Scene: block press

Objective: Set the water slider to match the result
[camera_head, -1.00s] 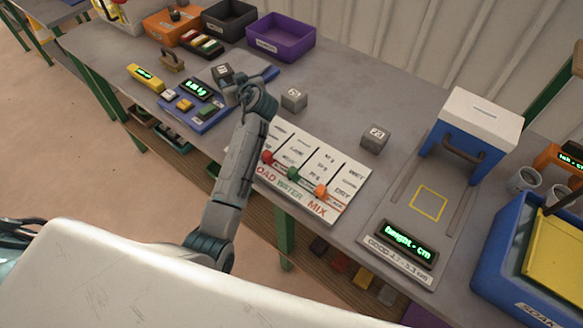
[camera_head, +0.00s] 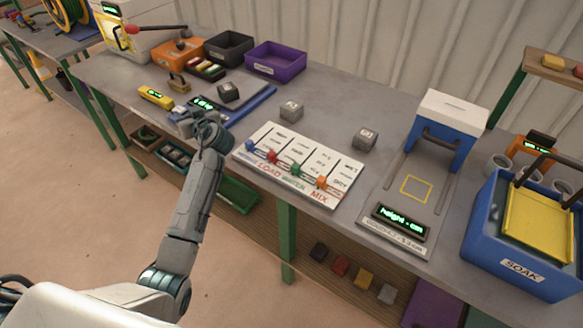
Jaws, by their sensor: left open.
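The slider board (camera_head: 330,195) is a white panel near the bench's front edge, with several slots. Its green knob (camera_head: 283,164) stands over the WATER label, at the slot's front end. A red knob (camera_head: 271,156) and a blue knob (camera_head: 250,146) are to its left, and an orange knob (camera_head: 321,182) is above MIX. My left gripper (camera_head: 190,122) is open, left of the board, by the blue scale (camera_head: 240,108), and touches no knob. Its fingers are partly hidden by its wrist. A grey block (camera_head: 228,92) sits on the scale. My right gripper is not in view.
Two grey blocks (camera_head: 291,110) (camera_head: 366,139) stand behind the board. The blue-and-white press (camera_head: 447,120) and a green-lit height display (camera_head: 400,221) are to the right. A blue SOAK tub (camera_head: 515,268) is at far right. The bench between scale and board is clear.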

